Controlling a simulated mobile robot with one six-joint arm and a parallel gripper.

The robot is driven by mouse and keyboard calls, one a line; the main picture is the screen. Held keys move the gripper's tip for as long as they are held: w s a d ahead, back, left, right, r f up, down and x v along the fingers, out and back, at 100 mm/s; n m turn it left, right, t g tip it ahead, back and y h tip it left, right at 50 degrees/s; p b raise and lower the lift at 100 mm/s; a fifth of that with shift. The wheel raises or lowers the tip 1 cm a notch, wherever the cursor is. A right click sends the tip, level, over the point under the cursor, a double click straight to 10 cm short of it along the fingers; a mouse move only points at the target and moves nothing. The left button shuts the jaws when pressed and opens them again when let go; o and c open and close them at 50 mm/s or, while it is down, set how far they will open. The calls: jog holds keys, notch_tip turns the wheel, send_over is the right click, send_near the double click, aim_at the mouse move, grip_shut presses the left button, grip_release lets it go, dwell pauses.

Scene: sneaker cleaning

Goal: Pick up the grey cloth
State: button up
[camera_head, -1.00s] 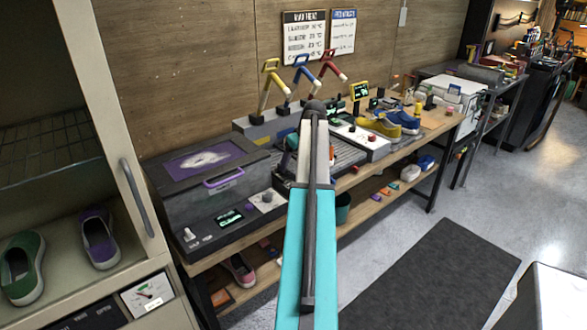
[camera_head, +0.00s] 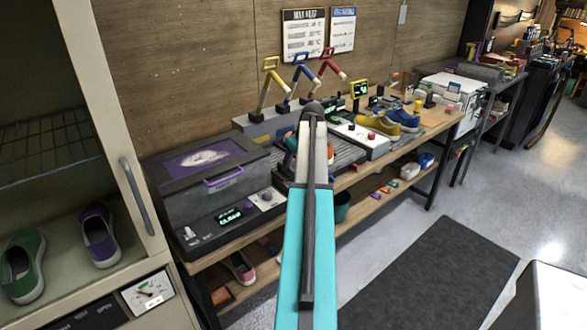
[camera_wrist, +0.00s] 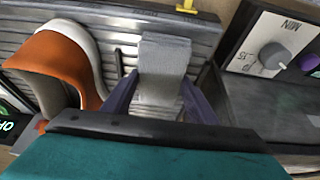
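The grey cloth (camera_wrist: 163,62) is a small pale grey folded piece in the middle of the wrist view, over a ribbed grey metal surface. My gripper (camera_wrist: 160,84) has its two dark purple fingers apart, one on each side of the cloth's near part. I cannot tell whether the fingers touch it. In the head view my teal arm hides the gripper and the cloth.
An orange and white shoe (camera_wrist: 65,65) is close left of my gripper in the wrist view. A control box with a knob (camera_wrist: 273,56) is at the right. The head view shows a purple-topped box (camera_head: 205,178) and yellow and blue shoes (camera_head: 390,121) along the bench.

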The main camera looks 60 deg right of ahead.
aim_at(294, 165)
jog(key=shift+c, duration=1.1)
jog(key=shift+r, duration=0.1)
jog(key=shift+r+b, duration=0.6)
jog(key=shift+r, duration=1.05)
jog(key=s+a+r+b, duration=0.1)
jog(key=s+a+b, duration=0.1)
jog(key=s+a, duration=0.8)
jog(key=shift+s+r+b, duration=0.25)
jog(key=shift+s+b, duration=0.15)
jog(key=shift+s, duration=0.75)
jog(key=shift+a, duration=0.1)
jog(key=o, duration=0.4)
jog(key=shift+c, duration=1)
